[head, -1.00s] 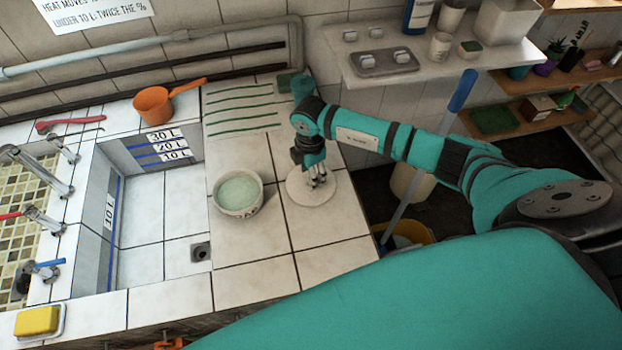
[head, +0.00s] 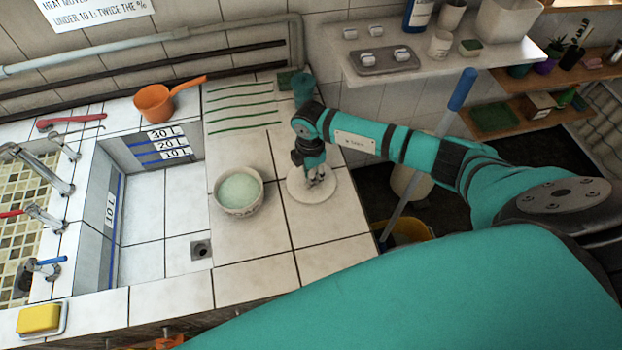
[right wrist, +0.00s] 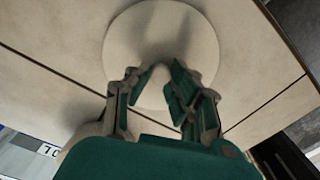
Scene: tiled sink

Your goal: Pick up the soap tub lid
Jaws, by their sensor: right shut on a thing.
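The soap tub lid (head: 325,190) is a round, pale disc on the tiled counter, right of the tub. The soap tub (head: 239,191) is a pale bowl with green contents, standing open. My right gripper (head: 316,178) points down over the middle of the lid and is shut on it. In the right wrist view the lid (right wrist: 198,50) lies under my right gripper (right wrist: 158,78), whose fingers close in at its middle. The held part is mostly hidden between the fingers. The lid looks flat on or very close to the tiles. My left gripper is not in view.
A tiled basin (head: 140,215) with taps lies left of the tub. An orange dipper (head: 155,103) rests at the back. A blue-topped handle (head: 462,90) leans at the counter's right edge, beneath a white shelf (head: 430,75). Bare tiles (head: 330,262) lie in front of the lid.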

